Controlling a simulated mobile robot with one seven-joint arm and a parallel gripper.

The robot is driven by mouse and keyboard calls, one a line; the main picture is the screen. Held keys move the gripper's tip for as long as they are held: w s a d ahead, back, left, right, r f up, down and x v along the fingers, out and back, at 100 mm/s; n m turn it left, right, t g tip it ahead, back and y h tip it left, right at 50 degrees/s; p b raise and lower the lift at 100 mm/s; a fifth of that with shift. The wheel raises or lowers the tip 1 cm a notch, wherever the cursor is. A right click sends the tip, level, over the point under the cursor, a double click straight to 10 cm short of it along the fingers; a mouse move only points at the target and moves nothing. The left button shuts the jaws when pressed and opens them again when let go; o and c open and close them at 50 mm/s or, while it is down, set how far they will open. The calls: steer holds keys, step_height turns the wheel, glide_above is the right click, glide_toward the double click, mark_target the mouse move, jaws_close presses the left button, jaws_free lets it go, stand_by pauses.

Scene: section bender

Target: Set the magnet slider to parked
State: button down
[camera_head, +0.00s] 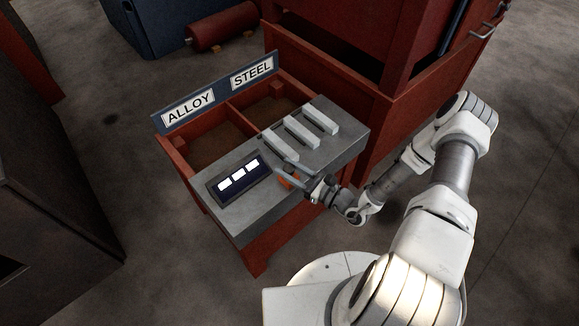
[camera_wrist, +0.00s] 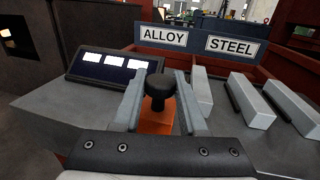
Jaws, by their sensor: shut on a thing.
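The slider, an orange block (camera_wrist: 157,118) with a round black knob on top, stands upright on the grey bench top in the wrist view. In the head view only a bit of its orange (camera_head: 287,181) shows behind my fingers. My gripper (camera_wrist: 160,80) is shut on the slider, with one finger on each side of the knob. In the head view my gripper (camera_head: 284,172) reaches in from the right, low over the bench. No marking for parked can be read in either view, and the slider's track is hidden.
A dark panel with three white lit windows (camera_head: 238,177) lies left of the slider. Three pale bars (camera_head: 301,133) lie to its right. Behind are red bins under ALLOY (camera_head: 189,108) and STEEL (camera_head: 252,72) labels. A tall red machine (camera_head: 335,95) stands behind right.

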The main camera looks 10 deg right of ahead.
steer(key=shift+s+a, duration=0.2)
steer(key=shift+s, duration=0.05)
steer(key=shift+c, duration=2.3)
jaws_free()
steer(key=shift+d, duration=0.1)
